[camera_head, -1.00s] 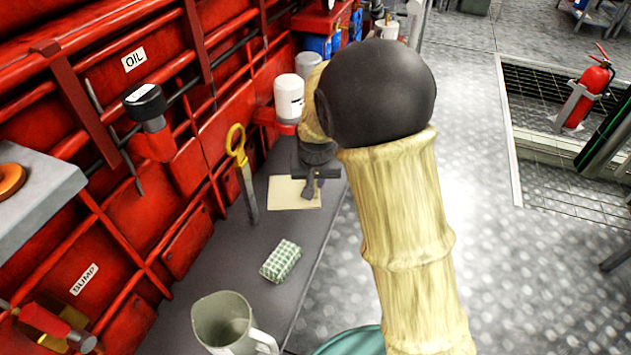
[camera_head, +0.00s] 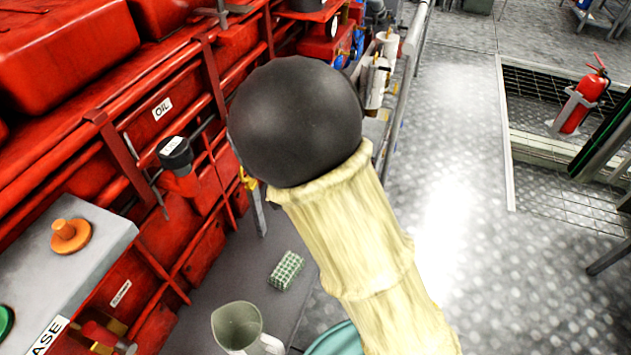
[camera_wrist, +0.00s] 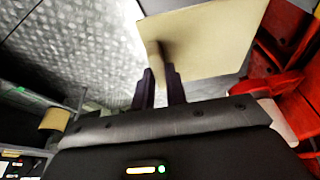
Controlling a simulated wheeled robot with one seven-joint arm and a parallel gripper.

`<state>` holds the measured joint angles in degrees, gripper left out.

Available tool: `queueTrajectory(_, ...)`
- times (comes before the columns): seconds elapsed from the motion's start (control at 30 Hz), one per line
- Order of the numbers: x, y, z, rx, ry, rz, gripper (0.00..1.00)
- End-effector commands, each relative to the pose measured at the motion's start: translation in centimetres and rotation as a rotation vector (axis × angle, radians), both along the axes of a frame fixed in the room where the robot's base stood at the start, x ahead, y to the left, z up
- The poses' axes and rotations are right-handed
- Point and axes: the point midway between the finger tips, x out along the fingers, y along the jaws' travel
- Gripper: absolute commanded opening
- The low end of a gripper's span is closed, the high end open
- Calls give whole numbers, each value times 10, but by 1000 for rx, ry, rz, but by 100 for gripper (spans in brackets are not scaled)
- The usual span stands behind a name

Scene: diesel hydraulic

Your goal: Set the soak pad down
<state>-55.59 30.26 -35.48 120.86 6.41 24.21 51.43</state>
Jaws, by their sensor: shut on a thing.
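The soak pad, a flat beige square (camera_wrist: 215,40), shows in the wrist view just beyond my fingertips. My gripper (camera_wrist: 160,88) is shut on it, with its two dark fingers at a beige, stem-like part on the pad's near side. In the head view my arm's dark joint and pale sleeve hide both the gripper and the pad. I cannot tell whether the pad touches a surface.
A grey bench (camera_head: 215,285) runs along the red engine, bearing a green checked block (camera_head: 286,271) and a grey-green jug (camera_head: 238,325). A yellow-handled tool (camera_head: 257,205) stands behind. Clear floor lies right, with a fire extinguisher (camera_head: 580,103) beyond.

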Motion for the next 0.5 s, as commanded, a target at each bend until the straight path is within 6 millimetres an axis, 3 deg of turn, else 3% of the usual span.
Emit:
queueTrajectory(0.03,-6,2,23,-3,1,-48,0)
queueTrajectory(0.5,-56,1,129,-1,0,-581,0)
